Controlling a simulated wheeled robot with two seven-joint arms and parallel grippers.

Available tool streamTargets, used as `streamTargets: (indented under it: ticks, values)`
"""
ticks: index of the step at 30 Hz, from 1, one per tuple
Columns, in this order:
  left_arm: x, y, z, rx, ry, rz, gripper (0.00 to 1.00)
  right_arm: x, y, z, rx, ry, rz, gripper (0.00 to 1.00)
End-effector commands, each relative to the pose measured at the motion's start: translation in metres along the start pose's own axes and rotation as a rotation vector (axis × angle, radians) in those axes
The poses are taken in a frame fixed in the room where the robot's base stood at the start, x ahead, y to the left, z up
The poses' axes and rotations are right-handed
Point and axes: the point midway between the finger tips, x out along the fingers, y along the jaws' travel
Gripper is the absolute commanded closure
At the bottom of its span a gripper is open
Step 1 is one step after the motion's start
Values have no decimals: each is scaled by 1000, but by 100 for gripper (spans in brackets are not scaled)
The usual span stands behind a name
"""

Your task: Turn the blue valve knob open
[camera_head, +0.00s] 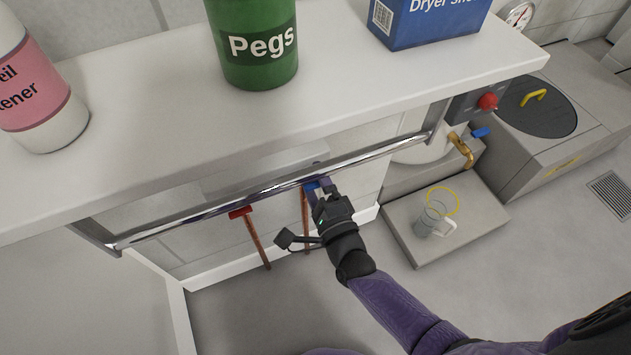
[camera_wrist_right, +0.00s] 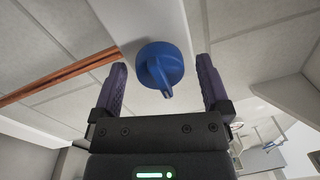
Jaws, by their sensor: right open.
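The blue valve knob (camera_wrist_right: 160,67) is round with a raised grip rib, and shows in the right wrist view between the two finger ends. In the head view only a bit of the knob (camera_head: 311,186) shows beside my gripper, under the shelf. My right gripper (camera_head: 325,190) is open, with its purple-grey fingers on either side of the knob and a visible gap at each side in the right wrist view (camera_wrist_right: 160,62). How deep the knob sits between the fingers is hard to tell. My left gripper is not in view.
A chrome rail (camera_head: 270,187) runs along the shelf (camera_head: 150,110) just above my gripper. A red valve handle (camera_head: 240,212) on a copper pipe is to the left. A brass tap (camera_head: 461,150) with a blue lever and a glass jug (camera_head: 431,220) are to the right.

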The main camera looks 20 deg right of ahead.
Motion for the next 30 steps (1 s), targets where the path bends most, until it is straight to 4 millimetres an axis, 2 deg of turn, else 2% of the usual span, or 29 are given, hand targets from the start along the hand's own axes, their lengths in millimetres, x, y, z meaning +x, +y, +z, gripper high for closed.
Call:
streamTargets:
  ticks: [4, 10, 15, 30]
  values:
    - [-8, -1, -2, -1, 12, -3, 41, -17, -3, 0, -3, 0, 2, 3]
    - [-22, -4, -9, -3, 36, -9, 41, -69, -3, 1, -2, -1, 3, 3]
    - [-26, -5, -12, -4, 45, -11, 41, -95, -1, 0, -1, -1, 1, 3]
    - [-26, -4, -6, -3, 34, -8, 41, -99, 0, 0, 0, 0, 0, 3]
